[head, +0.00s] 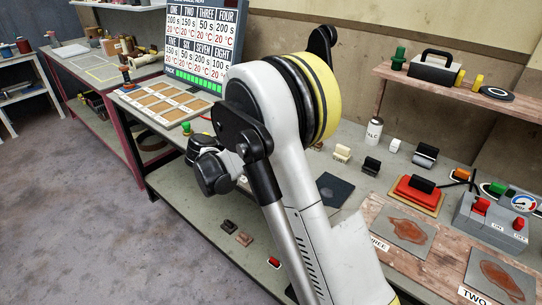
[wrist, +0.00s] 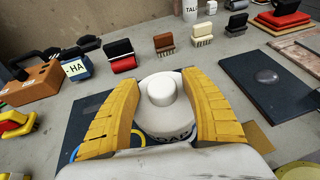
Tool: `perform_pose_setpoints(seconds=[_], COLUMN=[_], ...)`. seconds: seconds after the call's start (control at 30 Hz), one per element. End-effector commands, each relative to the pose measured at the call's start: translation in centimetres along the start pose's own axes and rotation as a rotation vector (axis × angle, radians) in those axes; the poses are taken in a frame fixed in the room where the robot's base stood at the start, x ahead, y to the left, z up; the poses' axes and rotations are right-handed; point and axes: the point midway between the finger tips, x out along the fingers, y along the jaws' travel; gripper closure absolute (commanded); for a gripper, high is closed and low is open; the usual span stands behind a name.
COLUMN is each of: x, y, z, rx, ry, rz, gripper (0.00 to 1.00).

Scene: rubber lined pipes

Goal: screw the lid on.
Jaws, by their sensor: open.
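In the wrist view, my gripper (wrist: 162,78) is open, with a yellow ribbed finger on each side of a white round lid (wrist: 162,92) with a raised knob. The lid is on or just above a pot (wrist: 167,138) with a blue label with dark letters, partly hidden by my gripper. I cannot tell whether the fingers touch the lid or how tightly it sits. In the head view, my arm hides the lid, pot and gripper.
A dark square plate (wrist: 262,80) lies to the right in the wrist view. Stamps and brushes, such as a red-and-black roller (wrist: 120,56), line the back. The white talc bottle (head: 374,132) stands on the bench in the head view.

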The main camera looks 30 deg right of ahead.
Motion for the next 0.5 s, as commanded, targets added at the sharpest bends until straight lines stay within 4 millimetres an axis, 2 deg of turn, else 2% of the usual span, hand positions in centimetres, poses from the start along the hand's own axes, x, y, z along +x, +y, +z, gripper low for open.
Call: perform_pose_setpoints(seconds=[0.5], x=[0.30], y=[-0.44], z=[0.06], rx=[-0.283], ry=[0.004], rz=[0.699], gripper=[0.46])
